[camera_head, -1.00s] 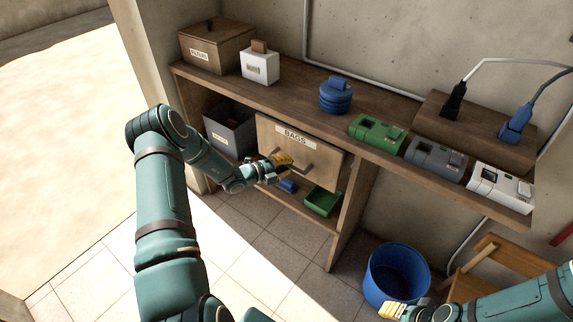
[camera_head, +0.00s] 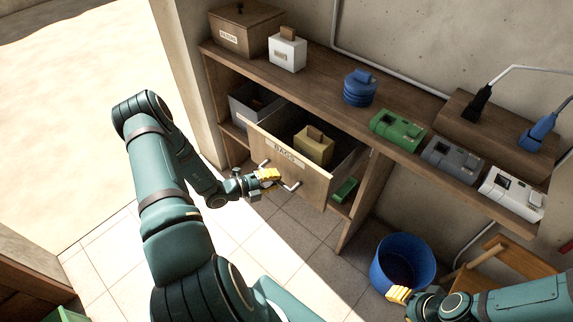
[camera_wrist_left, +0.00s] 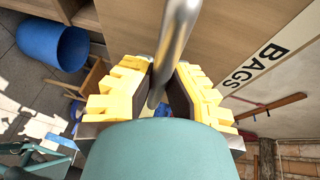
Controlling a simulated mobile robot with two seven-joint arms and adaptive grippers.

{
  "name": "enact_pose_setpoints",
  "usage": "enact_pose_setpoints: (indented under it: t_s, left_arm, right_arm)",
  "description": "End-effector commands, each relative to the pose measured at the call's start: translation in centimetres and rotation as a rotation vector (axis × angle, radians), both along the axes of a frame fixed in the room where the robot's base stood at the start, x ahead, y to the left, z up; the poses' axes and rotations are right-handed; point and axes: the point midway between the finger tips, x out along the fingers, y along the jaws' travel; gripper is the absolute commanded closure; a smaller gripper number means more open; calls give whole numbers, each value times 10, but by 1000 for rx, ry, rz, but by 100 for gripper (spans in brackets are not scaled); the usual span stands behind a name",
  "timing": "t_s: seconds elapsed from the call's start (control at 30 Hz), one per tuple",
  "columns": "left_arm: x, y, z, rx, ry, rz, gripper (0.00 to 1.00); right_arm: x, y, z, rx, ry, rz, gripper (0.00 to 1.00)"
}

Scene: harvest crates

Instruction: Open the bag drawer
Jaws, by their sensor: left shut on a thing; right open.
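The bag drawer (camera_head: 288,170), a wooden drawer labelled BAGS, stands pulled out from under the shelf. A yellowish box with a brown top (camera_head: 314,146) shows inside it. My left gripper (camera_head: 268,175) is at the metal bar handle on the drawer front. In the left wrist view the handle (camera_wrist_left: 176,45) runs between the yellow fingers, which are shut on it. The BAGS label (camera_wrist_left: 256,64) is to the right there. My right gripper (camera_head: 398,294) is at the lower right, open, away from the drawer, near the blue bin.
A blue bin (camera_head: 402,262) stands on the floor beside a wooden chair (camera_head: 490,258). The shelf above (camera_head: 305,75) carries boxes, a blue coiled item (camera_head: 359,88) and green, grey and white devices. Tiled floor in front of the drawer is clear.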

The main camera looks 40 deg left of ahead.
Motion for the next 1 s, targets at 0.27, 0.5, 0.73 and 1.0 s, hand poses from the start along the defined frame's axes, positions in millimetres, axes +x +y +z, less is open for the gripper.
enact_pose_setpoints:
  t_s: [0.27,0.5,0.73,1.0]
  left_arm:
    - [-29,1,0,-2,1,-3,100]
    - [-33,0,-1,-3,1,-4,100]
    - [-33,1,-1,-2,2,-5,82]
    - [-32,1,-1,-1,0,-3,54]
  right_arm:
    - [3,0,7,-2,-6,-4,53]
    - [3,-1,8,-2,-7,-6,53]
    - [3,-1,8,-2,-8,-5,53]
    - [3,-1,8,-2,-8,-5,53]
